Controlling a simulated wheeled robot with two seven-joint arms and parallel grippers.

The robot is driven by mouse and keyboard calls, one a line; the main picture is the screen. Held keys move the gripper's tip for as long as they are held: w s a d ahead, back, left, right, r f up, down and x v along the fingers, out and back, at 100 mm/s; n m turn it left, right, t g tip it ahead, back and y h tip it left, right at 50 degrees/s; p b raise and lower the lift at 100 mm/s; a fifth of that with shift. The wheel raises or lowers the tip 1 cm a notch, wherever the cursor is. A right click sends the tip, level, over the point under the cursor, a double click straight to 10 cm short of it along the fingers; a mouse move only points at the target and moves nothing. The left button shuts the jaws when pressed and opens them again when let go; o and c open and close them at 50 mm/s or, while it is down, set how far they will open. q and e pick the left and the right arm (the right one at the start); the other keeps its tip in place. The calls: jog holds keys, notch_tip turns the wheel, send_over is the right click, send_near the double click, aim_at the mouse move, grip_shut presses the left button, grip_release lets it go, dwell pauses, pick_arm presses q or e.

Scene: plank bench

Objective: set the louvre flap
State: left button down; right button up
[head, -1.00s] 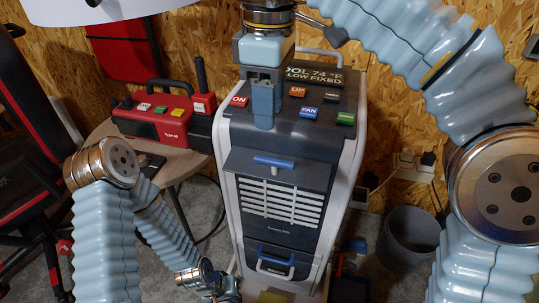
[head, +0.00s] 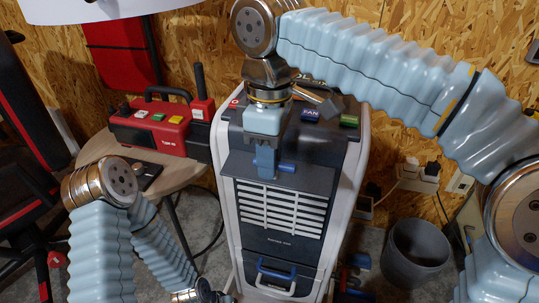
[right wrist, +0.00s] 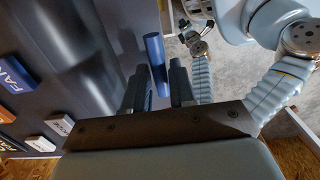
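The dark louvre flap (head: 312,180) juts out above the white slatted grille (head: 282,212) on the front of the tall appliance. A blue bar handle (head: 287,167) sits on the flap; my right gripper hides its left part in the head view. My right gripper (head: 265,170) points down at the flap. In the right wrist view its two dark fingers (right wrist: 157,88) are apart, with the blue bar (right wrist: 155,55) showing between and beyond them; contact cannot be told. My left gripper (head: 205,295) is low at the bottom edge, mostly cut off, and appears small in the right wrist view (right wrist: 196,35).
The appliance top carries buttons, among them a blue FAN button (head: 310,115) and a green one (head: 349,121). A red toolbox (head: 150,128) stands on a round wooden table (head: 185,172) to the left. A grey bin (head: 416,250) stands at the right.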

aim_at(266, 183)
grip_shut()
jog(key=shift+s+a+f+t+b, duration=0.1)
jog(key=shift+s+f+t+b, duration=0.45)
jog(key=shift+t+b, duration=0.4)
jog(key=shift+s+a+f+t+h+b, duration=0.15)
jog(key=shift+f+t+h+b, duration=0.1)
jog(key=shift+f+t+b, duration=0.25)
jog(key=shift+s+d+f+t+h+b, duration=0.1)
jog(key=shift+f+t+h+b, duration=0.2)
jog(key=shift+t, duration=0.35)
jog(key=shift+s+a+f+t+h+b, duration=0.1)
jog(key=shift+f+t+h+b, duration=0.1)
jog(key=shift+f+t+b, duration=0.3)
jog(key=shift+s+f+t+h+b, duration=0.1)
jog(key=shift+f+t+h+b, duration=0.1)
jog(key=shift+t+b, duration=0.45)
jog(key=shift+f+t+b, duration=0.2)
jog(key=shift+t+b, duration=0.15)
jog(key=shift+t, duration=0.2)
